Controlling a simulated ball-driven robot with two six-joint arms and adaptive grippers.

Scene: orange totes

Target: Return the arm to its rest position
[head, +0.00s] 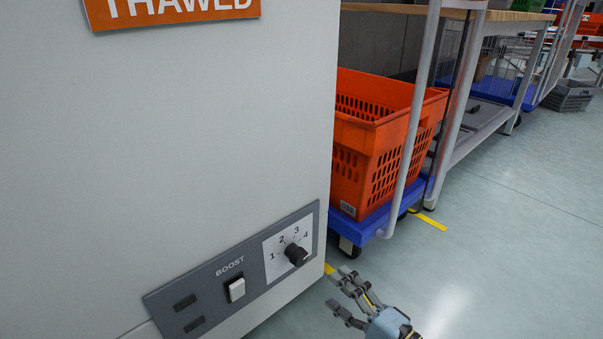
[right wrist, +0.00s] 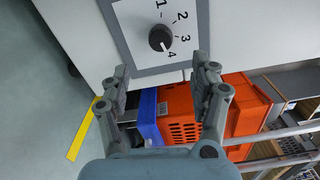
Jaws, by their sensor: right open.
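My right gripper (head: 339,291) is at the bottom of the head view, low over the floor, right of the white cabinet's control panel (head: 215,290). Its two fingers are apart with nothing between them, as the right wrist view also shows (right wrist: 163,72). The black dial knob (head: 296,254) sits on a white plate numbered 1 to 4. In the right wrist view the knob (right wrist: 161,38) lies beyond the fingertips, apart from them, and its pale mark appears to point toward 4. My left gripper is out of view.
The white cabinet (head: 180,140) fills the left, with a BOOST switch (head: 236,289) on its panel. Right of it, an orange tote (head: 378,145) stands on a blue wheeled dolly (head: 365,228) beside grey posts and a bench. Open floor (head: 520,240) lies at the right.

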